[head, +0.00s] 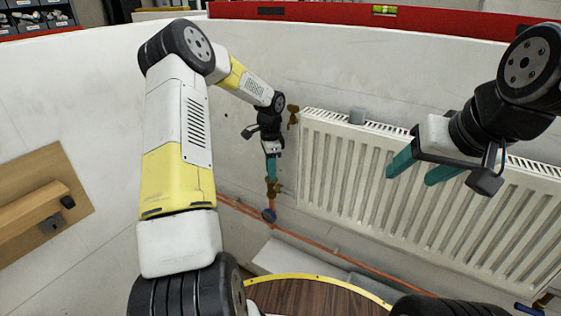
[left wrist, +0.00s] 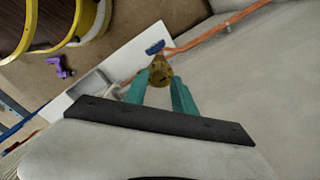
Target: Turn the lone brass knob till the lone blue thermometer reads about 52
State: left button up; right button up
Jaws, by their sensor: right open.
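The brass knob (head: 273,187) stands on a pipe left of the radiator. It also shows in the left wrist view (left wrist: 160,71), at the teal fingertips. My left gripper (head: 271,177) reaches down to it, with one finger on each side; in the left wrist view (left wrist: 160,82) the fingers appear to touch its sides. A small blue round part (head: 268,215) sits just below the knob, and shows as a blue bar in the left wrist view (left wrist: 155,47). No dial or reading is legible on it. My right gripper (head: 415,170) is open and empty in front of the radiator.
The white radiator (head: 420,200) fills the right side, with a brass fitting (head: 293,116) by its upper left corner. Copper pipes (head: 320,247) run along the wall's foot. A wooden board (head: 35,205) with a ledge is at left. A round brown top (head: 310,298) is in front.

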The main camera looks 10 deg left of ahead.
pick_arm(q)
jog(key=shift+o, duration=0.4)
notch_tip(320, 180, up, 8)
jog(key=shift+f, duration=0.15)
dwell(0.4)
